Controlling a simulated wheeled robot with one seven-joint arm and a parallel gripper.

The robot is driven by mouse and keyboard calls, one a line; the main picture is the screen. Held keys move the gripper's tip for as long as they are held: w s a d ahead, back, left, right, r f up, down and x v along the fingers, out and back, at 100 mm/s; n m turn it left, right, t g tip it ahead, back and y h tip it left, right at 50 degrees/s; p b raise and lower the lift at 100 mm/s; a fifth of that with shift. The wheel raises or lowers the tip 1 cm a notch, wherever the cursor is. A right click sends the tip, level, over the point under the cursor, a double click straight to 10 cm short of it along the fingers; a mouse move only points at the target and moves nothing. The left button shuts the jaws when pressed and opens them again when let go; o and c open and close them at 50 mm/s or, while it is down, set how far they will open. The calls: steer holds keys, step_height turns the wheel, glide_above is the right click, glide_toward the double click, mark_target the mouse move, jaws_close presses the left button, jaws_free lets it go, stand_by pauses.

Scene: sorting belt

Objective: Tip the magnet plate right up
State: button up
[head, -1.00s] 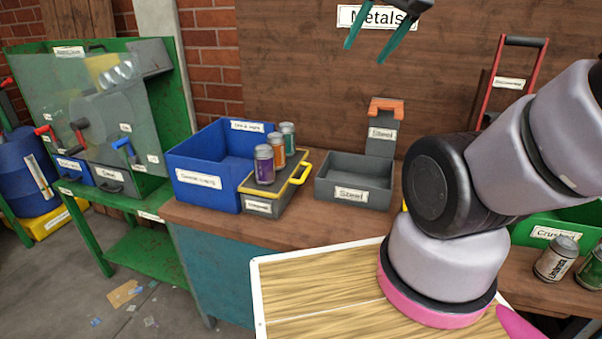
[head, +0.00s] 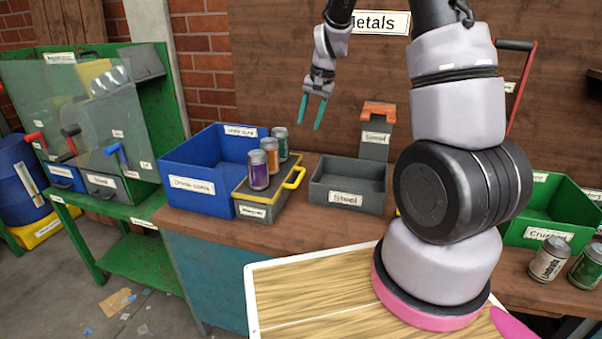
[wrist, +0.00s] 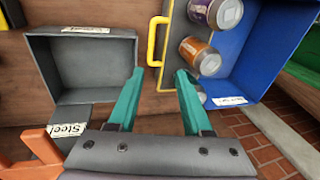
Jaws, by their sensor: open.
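The magnet plate (head: 278,182) is the dark, yellow-edged top of a grey box labelled Magnet, lying flat on the bench. Its yellow handle (head: 296,178) is on the right side. A purple can (head: 258,170), an orange can (head: 270,154) and a green-grey can (head: 281,142) stand on it in a row. My gripper (head: 310,125) is open and empty, above and behind the plate's right side. In the wrist view the handle (wrist: 152,42) lies ahead, near the open fingers (wrist: 160,72); no contact shows.
A blue bin (head: 205,190) stands left of the plate and an empty grey Steel tray (head: 345,198) right of it. A grey block with an orange top (head: 378,110) stands behind the tray. A green Crushed bin (head: 535,235) and two cans are at the right.

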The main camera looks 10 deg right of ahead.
glide_toward(300, 176)
steer(key=shift+g, duration=0.4)
steer(key=x, duration=0.5)
steer(key=w+x, duration=0.1)
steer(key=x, duration=0.2)
jaws_close()
stand_by(0.9)
